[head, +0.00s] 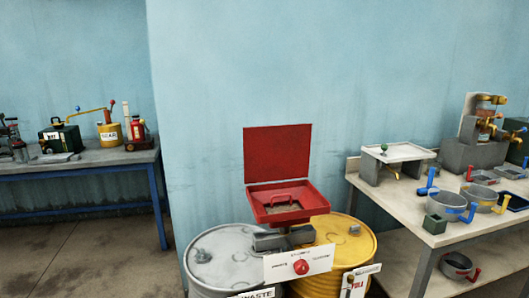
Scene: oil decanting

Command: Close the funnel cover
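The red square funnel (318,203) stands over two drums, in the middle of the head view. Its red cover (277,153) stands upright, hinged at the back edge, so the funnel is open. A red handle shape (282,199) and a grey inner surface show inside the funnel. Neither of my grippers is in view.
A grey drum (215,262) and a yellow drum (352,245) stand below the funnel. A white panel with a red knob (301,267) is in front. A workbench (400,213) with pans is at right; another bench (90,158) is at far left.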

